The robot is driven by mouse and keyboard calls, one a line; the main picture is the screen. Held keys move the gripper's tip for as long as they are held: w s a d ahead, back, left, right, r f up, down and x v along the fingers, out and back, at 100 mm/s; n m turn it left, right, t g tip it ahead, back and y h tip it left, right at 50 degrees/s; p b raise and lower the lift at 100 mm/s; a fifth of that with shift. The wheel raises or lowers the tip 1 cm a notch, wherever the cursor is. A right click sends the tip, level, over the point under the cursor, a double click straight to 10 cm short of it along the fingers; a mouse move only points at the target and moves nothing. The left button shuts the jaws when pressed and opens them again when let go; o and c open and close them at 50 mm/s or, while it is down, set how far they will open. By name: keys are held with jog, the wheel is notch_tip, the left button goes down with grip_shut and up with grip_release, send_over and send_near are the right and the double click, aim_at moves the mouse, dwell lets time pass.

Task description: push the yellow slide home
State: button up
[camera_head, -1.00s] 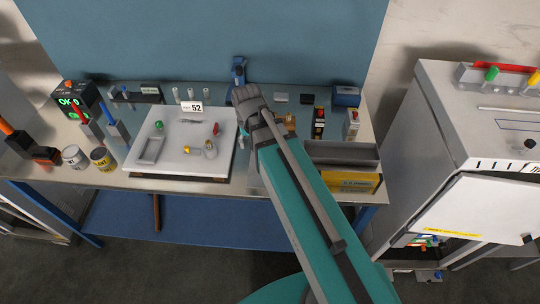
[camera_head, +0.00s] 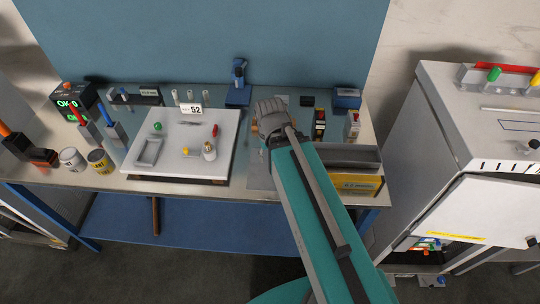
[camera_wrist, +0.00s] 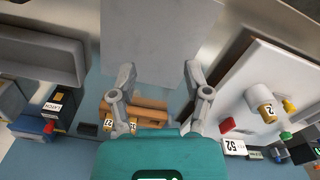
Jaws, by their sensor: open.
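My gripper (camera_head: 270,108) is over the right-middle of the bench in the head view, just right of the white board. In the wrist view my gripper (camera_wrist: 158,72) is open, its two fingers apart with nothing between the tips. Orange-brown bars (camera_wrist: 148,104) with small yellow number labels lie below the fingers, partly hidden by the left finger and my wrist. I cannot tell for sure which part is the yellow slide. A small dark upright unit with yellow and red parts (camera_head: 320,122) stands right of my gripper, apart from it.
The white board (camera_head: 140,170) with small parts and a "52" sign lies to the left. A grey bin (camera_head: 342,154) stands at the front right. A grey plate (camera_wrist: 160,35) lies ahead of the fingers. A blue stand (camera_head: 238,95) is behind my gripper.

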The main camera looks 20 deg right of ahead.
notch_tip(320, 180, up, 8)
jog(key=n+p, duration=0.5)
jog(key=p, duration=0.3)
send_over(185, 149)
jog(key=shift+w+r, duration=0.1)
jog(key=shift+f, duration=0.2)
notch_tip(185, 149, down, 13)
jog(key=b, duration=1.3)
jog(key=shift+f, duration=0.2)
jog(key=shift+b, duration=0.3)
grip_shut()
